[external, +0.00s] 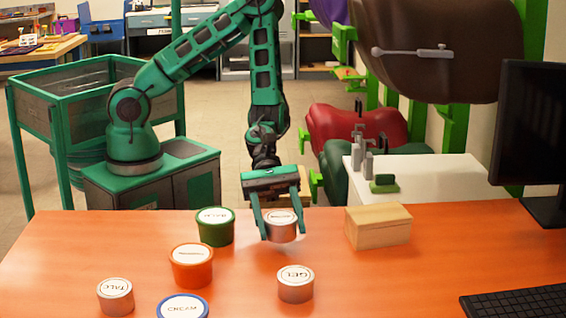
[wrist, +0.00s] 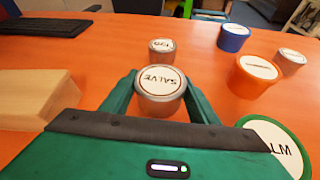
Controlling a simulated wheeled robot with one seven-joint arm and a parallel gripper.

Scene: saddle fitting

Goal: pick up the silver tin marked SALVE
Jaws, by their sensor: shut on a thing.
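The silver tin marked SALVE (wrist: 160,88) sits between the fingers of my gripper (wrist: 162,100) in the wrist view, its white lid label readable. In the external view the same tin (external: 283,228) is held between the fingers of my gripper (external: 281,226), near the back edge of the table. My gripper is shut on it, one finger on each side.
A green BALM tin (external: 215,228) stands close left and a wooden box (external: 378,226) right. An orange tin (external: 191,266), silver GEL tin (external: 295,284), silver TALC tin (external: 115,296) and blue-rimmed tin (external: 183,307) stand nearer the front. A keyboard (external: 518,302) lies front right.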

